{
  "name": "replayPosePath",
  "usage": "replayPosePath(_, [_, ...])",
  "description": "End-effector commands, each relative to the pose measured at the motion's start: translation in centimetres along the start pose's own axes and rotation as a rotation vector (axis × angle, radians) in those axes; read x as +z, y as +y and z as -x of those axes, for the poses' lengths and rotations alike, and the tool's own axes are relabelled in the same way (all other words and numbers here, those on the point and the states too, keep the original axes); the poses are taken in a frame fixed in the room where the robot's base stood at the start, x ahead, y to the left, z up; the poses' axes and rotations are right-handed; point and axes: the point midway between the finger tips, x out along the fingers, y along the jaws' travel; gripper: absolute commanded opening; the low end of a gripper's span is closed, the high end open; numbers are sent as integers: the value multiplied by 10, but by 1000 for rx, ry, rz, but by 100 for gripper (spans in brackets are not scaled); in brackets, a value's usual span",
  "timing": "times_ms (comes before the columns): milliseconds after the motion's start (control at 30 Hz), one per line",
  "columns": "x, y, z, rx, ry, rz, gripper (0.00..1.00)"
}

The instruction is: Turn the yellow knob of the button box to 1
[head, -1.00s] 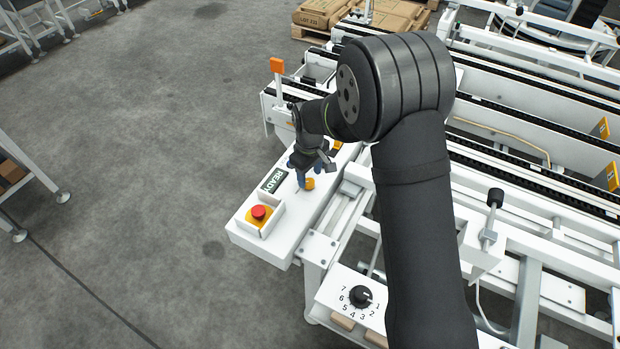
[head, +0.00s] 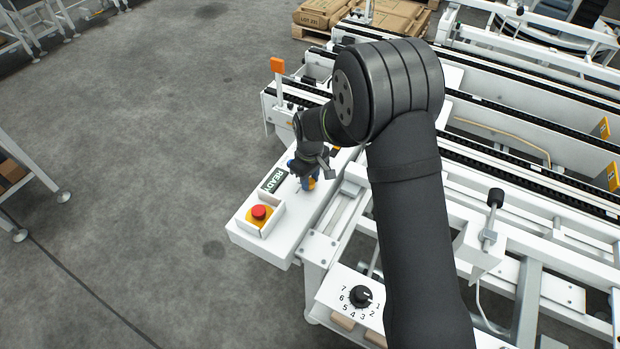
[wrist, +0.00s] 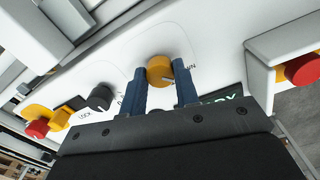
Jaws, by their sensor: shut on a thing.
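The yellow knob (wrist: 160,68) sits on the white button box (head: 243,218). A light pointer mark shows on its right side in the wrist view, near lettering partly covered by a finger. My gripper (wrist: 163,82) has its two blue fingers on either side of the knob and is shut on it. In the head view my gripper (head: 308,181) is over the middle of the box and hides most of the knob. The knob's scale marks are mostly hidden.
A red emergency button (head: 259,212) stands on the box beside the green READY display (head: 274,181). A black knob marked LOCK (wrist: 101,97) is on the knob's other side. A black numbered dial (head: 360,296) is on a separate panel. Conveyor frames fill the right.

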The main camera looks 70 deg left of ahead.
Motion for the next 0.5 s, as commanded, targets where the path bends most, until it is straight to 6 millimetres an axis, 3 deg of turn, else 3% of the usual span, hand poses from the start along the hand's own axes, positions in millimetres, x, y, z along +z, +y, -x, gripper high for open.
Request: replayPosePath(500, [0,0,0,-2,-4,-308,6])
